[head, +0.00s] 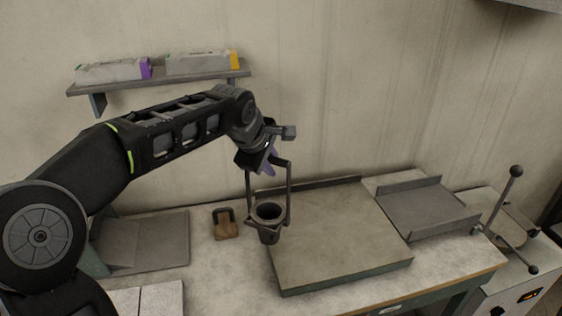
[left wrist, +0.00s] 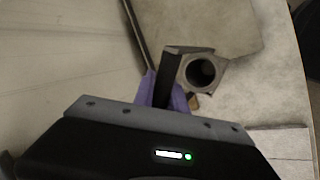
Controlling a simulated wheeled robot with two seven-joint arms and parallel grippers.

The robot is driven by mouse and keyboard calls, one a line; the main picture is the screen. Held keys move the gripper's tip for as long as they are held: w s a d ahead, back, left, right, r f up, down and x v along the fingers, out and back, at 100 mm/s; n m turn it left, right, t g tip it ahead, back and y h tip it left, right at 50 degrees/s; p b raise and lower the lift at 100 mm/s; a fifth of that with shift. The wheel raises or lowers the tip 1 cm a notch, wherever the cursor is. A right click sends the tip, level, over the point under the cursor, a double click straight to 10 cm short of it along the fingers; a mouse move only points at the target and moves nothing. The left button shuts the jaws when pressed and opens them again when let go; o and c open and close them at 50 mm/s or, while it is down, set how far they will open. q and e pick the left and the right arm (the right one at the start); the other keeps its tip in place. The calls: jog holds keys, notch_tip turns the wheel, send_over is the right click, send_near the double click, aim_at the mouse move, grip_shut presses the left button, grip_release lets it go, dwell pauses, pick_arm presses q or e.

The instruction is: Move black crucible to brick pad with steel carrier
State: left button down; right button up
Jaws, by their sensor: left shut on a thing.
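My left gripper (head: 268,158) is shut on the top bar of the steel carrier (head: 288,195), a dark frame with two long uprights and a ring at the bottom. The carrier also shows in the left wrist view (left wrist: 176,72), running out from the purple fingers (left wrist: 166,92). The black crucible (head: 268,236) sits upright in the ring, its round mouth open upward, also in the left wrist view (left wrist: 201,71). It overlaps the left edge of the grey tray in the head view; I cannot tell its height. The pale brick pad (head: 160,299) lies at the bottom left, partly cut off. My right gripper is out of view.
The large grey tray (head: 335,240) fills the middle of the bench. A small brown block with a dark handle (head: 227,229) stands left of the crucible. A flat grey plate (head: 150,245) lies farther left. A lever machine (head: 510,235) stands at the right.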

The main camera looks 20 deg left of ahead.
pick_arm(q)
jog(key=s+a+b, duration=0.2)
jog(key=s+a, duration=1)
jog(key=s, duration=0.4)
jog(key=s+a+b, duration=0.3)
jog(key=s+a, duration=1)
jog(key=s, duration=0.4)
notch_tip(320, 180, down, 13)
jog(key=b, duration=1)
jog(key=s+r+p, duration=0.4)
jog(key=s+r, duration=0.1)
jog(key=s, duration=0.7)
jog(key=shift+s+a, duration=0.2)
jog(key=shift+a, duration=0.2)
dwell(1.0)
dwell(0.4)
